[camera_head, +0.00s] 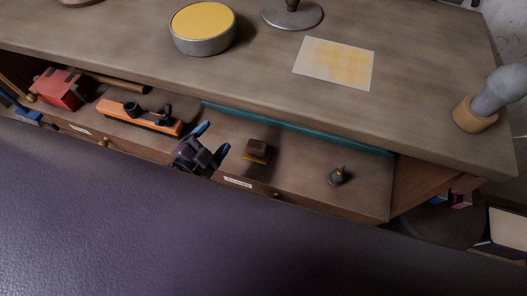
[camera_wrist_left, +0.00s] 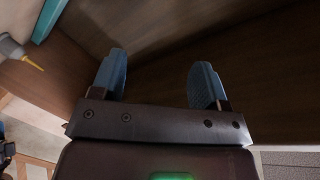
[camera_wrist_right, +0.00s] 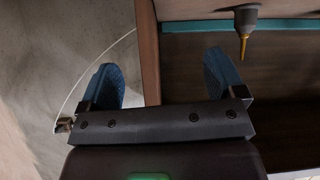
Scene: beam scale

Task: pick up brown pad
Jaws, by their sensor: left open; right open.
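The brown pad (camera_head: 257,147) is a small dark brown block with a yellowish lower part. It sits on the lower shelf below the tabletop in the head view. My right gripper (camera_wrist_right: 162,76) is open and empty in the right wrist view, near the shelf's side edge.
An orange plane-like tool (camera_head: 140,118) and a red object (camera_head: 60,88) lie to the left. The tabletop (camera_head: 130,40) overhangs behind, with a teal strip (camera_head: 300,129) beneath it.

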